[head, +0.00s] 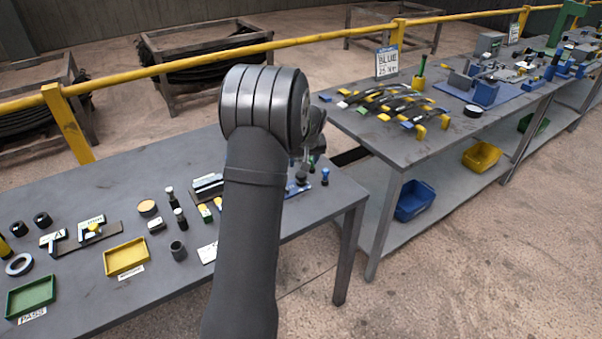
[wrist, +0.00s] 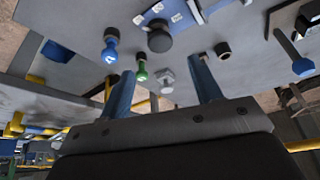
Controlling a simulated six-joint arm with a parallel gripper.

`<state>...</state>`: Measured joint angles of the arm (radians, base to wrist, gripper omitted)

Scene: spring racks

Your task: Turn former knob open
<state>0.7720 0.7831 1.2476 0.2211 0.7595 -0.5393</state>
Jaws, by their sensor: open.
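In the wrist view, a round black knob (wrist: 160,40) sits at the edge of a blue plate (wrist: 178,14) with white labels. I cannot tell for sure that it is the former knob or how far it is turned. My gripper (wrist: 164,80) is open, its two blue-grey fingers apart with nothing held between them. The black knob lies beyond the fingertips, apart from them. In the head view my arm hides the gripper and most of this spot; a bit of blue fixture (head: 298,187) shows beside the arm.
In the wrist view, a blue-topped tool (wrist: 110,48), a green-topped tool (wrist: 141,70), a silver hex-headed piece (wrist: 167,76) and a small black cylinder (wrist: 223,50) are near the fingers. In the head view, a yellow tray (head: 126,258) and a green tray (head: 30,297) lie on the left bench.

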